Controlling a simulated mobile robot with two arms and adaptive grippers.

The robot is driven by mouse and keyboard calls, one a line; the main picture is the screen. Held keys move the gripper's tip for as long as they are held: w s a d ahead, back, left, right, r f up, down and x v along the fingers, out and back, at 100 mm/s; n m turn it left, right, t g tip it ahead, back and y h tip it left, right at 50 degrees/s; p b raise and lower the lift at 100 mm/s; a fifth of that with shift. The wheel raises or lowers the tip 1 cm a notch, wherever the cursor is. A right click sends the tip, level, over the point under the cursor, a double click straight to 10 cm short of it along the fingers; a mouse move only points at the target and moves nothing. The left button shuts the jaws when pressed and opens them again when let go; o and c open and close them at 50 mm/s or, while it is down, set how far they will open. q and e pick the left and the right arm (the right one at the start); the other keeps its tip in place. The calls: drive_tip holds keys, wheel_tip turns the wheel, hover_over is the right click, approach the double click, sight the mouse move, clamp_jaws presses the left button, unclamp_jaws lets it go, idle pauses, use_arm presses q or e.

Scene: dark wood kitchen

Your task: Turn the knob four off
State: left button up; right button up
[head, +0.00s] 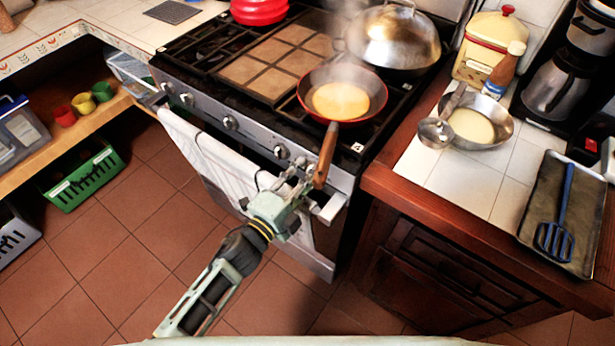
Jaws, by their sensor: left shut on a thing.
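The stove (255,138) has a row of round knobs along its front panel. One knob (281,152) shows just left of my left gripper, and another knob (230,123) is further left. My left gripper (301,173) is at the panel, shut on a knob that its fingers largely hide. It is close beside the wooden handle of the red pan (327,150), which juts over the front edge. A yellow pancake (341,101) lies in the pan and steam rises from it. I cannot read any knob's setting. My right gripper is not in view.
A white towel (205,155) hangs on the oven rail below the knobs. A domed lid (393,38) and a red pot (259,10) are on the stove. The right counter holds a bowl of batter (472,126), a ladle and a tray (538,205) with a blue spatula.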

use_arm(q)
drive_tip(key=shift+s+f, duration=0.25)
drive_tip(key=shift+f, duration=0.25)
drive_tip(key=o, duration=1)
drive_tip(key=v, duration=1.1)
drive_tip(key=shift+s+a+r, duration=0.25)
drive_tip(key=s+a+f+n+g+y, duration=0.2)
drive_tip(key=a+f+n+y, duration=0.15)
drive_tip(key=f, duration=0.55)
drive_tip(key=s+a+f+n+g+y, duration=0.1)
drive_tip(key=s+a+f+n+y, duration=0.2)
drive_tip(key=f, duration=0.7)
drive_tip(key=s+a+f+n+g+y, duration=0.15)
drive_tip(key=a+f+n, duration=0.3)
drive_tip(key=f, duration=0.45)
drive_tip(key=s+a+f+n+g+y, duration=0.1)
drive_tip(key=s+a+f+n+g, duration=0.1)
drive_tip(key=s+f, duration=0.4)
drive_tip(key=s+a+f+n+g, duration=0.1)
drive_tip(key=s+f+n+g, duration=0.3)
drive_tip(key=s, duration=0.9)
drive_tip(key=s+a+f+n+g+y, duration=0.1)
drive_tip(key=s+a+f+n+g, duration=0.1)
drive_tip(key=s+f, duration=0.7)
drive_tip(key=shift+s+a+n+g+y, duration=0.3)
drive_tip(key=shift+s+n+g, duration=0.1)
drive_tip(key=shift+g, duration=0.15)
